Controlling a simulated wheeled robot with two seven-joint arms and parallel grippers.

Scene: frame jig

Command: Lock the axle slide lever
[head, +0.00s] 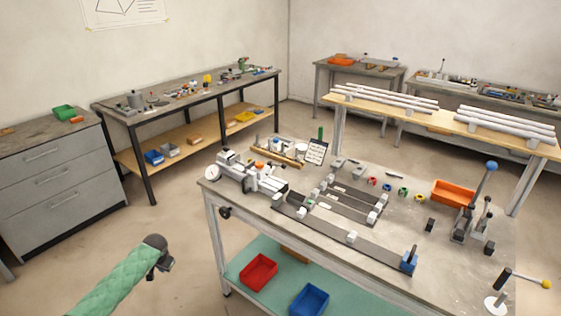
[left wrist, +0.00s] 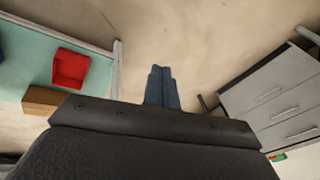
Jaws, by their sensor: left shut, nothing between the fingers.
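The frame jig (head: 335,232) lies on the grey workbench, with dark rails and several light clamp blocks. A blue block with a dark upright handle (head: 409,262) sits at the jig's near right end. A tall lever with a blue ball knob (head: 491,166) stands on a metal fixture at the bench's right. I cannot tell for sure which of these is the axle slide lever. My left gripper (head: 160,262) is off the bench, over the floor to its left, far from the jig. Its fingers are shut and empty in the left wrist view (left wrist: 162,88). My right gripper is out of view.
The workbench (head: 340,272) has a green lower shelf with a red bin (head: 258,272) and a blue bin (head: 309,300). A grey drawer cabinet (head: 55,185) stands at left. A rod with a yellow ball (head: 547,284) is at the near right corner. Floor around my gripper is clear.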

